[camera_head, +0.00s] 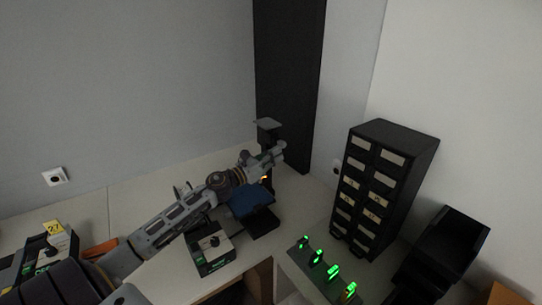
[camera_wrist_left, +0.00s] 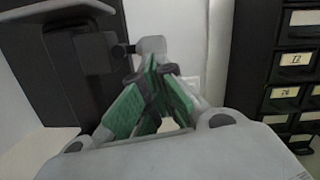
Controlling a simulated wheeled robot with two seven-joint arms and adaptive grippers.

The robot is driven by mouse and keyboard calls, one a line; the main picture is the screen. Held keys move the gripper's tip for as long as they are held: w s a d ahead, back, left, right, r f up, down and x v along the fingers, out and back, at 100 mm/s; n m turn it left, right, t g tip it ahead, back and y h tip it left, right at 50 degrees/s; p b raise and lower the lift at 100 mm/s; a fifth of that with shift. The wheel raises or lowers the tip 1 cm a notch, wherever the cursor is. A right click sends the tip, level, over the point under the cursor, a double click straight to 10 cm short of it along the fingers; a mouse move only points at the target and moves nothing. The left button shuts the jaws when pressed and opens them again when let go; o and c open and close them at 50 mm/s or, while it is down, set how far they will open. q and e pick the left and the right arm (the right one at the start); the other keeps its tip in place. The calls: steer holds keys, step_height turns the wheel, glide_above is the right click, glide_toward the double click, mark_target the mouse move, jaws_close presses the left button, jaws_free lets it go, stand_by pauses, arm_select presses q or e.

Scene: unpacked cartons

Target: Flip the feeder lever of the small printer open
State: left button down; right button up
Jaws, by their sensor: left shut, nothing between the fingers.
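My left gripper (camera_head: 279,150) reaches over the table from the left, its fingers shut and empty. In the left wrist view its green-padded fingers (camera_wrist_left: 152,75) meet at the tips. Beside them stands a dark device with a grey head (camera_wrist_left: 97,52) and a short pin pointing at the fingertips; I cannot tell whether they touch. In the head view this device has a flat grey top (camera_head: 268,124) and a blue plate (camera_head: 252,197) low in front, partly behind my arm. A small dark box with a light top and a knob (camera_head: 213,243) stands nearer. I cannot clearly make out which is the small printer, or its lever.
A black drawer cabinet (camera_head: 382,187) with labelled drawers stands to the right. Several green-lit items (camera_head: 318,257) stand in a row in front of it. Black bins (camera_head: 452,240) are at far right. A device with a yellow 27 tag (camera_head: 54,227) is at left.

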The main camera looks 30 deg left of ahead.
steer(key=shift+a+r, duration=0.1)
steer(key=shift+r, duration=0.25)
steer(key=shift+p, duration=0.3)
steer(key=shift+a+r, duration=0.1)
steer(key=shift+a, duration=0.3)
steer(key=shift+d, duration=0.4)
steer(key=shift+a, duration=0.3)
stand_by(0.7)
